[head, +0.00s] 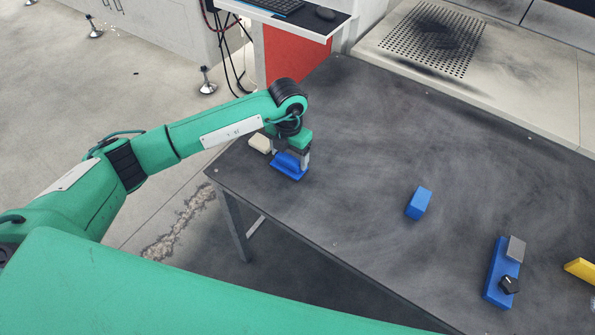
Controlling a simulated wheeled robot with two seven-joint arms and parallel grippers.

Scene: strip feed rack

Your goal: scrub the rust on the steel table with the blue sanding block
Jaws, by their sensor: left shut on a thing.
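The dark grey steel table (350,170) fills the middle and right of the head view, with lighter smudges on its top. My left gripper (290,158) points down near the table's left edge. It is shut on a blue block (289,172), which looks like the sanding block and is at or very close to the tabletop. The gripper hides part of it. A second plain blue block (419,203) lies apart near the table's middle. I cannot make out a distinct rust patch. My right gripper is not in view.
A cream block (261,143) sits just left of my left gripper. A blue piece with grey and black parts (495,285) and a yellow object (580,269) lie at the right. A perforated plate (434,38) is at the back. The tabletop between the blue blocks is clear.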

